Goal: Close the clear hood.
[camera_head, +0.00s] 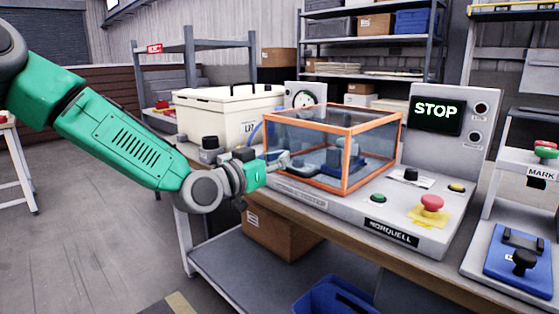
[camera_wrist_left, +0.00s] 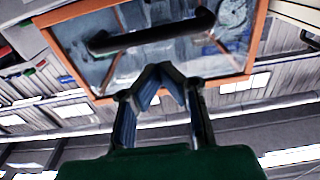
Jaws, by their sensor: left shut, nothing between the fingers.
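The clear hood (camera_head: 346,160) is a see-through box with an orange frame. In the head view it sits level on the grey tester base, and I see no clear gap under its edge. In the left wrist view a hood panel (camera_wrist_left: 222,60) fills the top, with a black bar handle (camera_wrist_left: 150,32) across it. My left gripper (camera_head: 286,161) is at the hood's left front side in the head view. In the left wrist view its fingertips (camera_wrist_left: 158,70) are together and empty, just below the handle. I cannot tell whether they touch the hood. My right gripper is not in view.
The tester has a red stop button (camera_head: 431,203), a green button (camera_head: 378,198) and a STOP screen (camera_head: 437,110). A cream case (camera_head: 225,110) stands behind my left wrist. A blue fixture (camera_head: 520,268) is at the right. Floor at left is free.

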